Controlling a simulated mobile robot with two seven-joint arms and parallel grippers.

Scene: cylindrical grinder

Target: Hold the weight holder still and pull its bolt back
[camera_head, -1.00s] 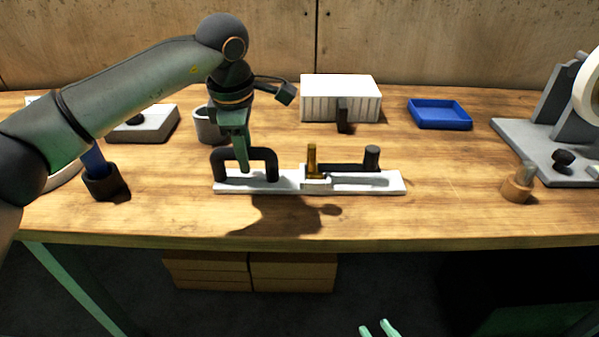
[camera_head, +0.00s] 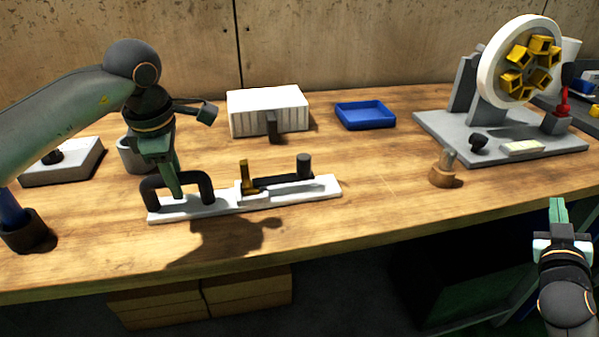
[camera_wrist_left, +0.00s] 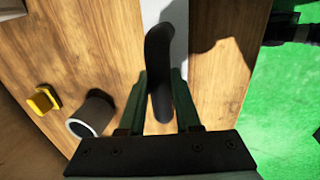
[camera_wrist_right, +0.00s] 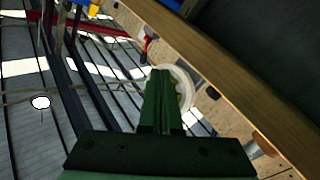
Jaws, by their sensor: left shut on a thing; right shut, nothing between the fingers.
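The weight holder (camera_head: 225,207) is a flat white bar lying on the bench, with a black arched handle (camera_head: 203,183) at its left end. Toward its right it carries a black bolt (camera_head: 285,181) with an upright round knob and a brass upright post (camera_head: 244,174). My left gripper (camera_head: 178,194) is shut on the black handle from above; the left wrist view shows the handle (camera_wrist_left: 160,75) between the fingers. My right gripper (camera_head: 557,205) is shut and empty, off the bench's front edge at the right, well away from the bolt. It also shows in the right wrist view (camera_wrist_right: 160,85).
Behind the holder stand a white ribbed box (camera_head: 268,112) and a blue tray (camera_head: 365,116). A grey grinder base (camera_head: 500,145) with a white wheel (camera_head: 492,65) stands at the right. A small wooden cup (camera_head: 445,178) is near the front edge.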

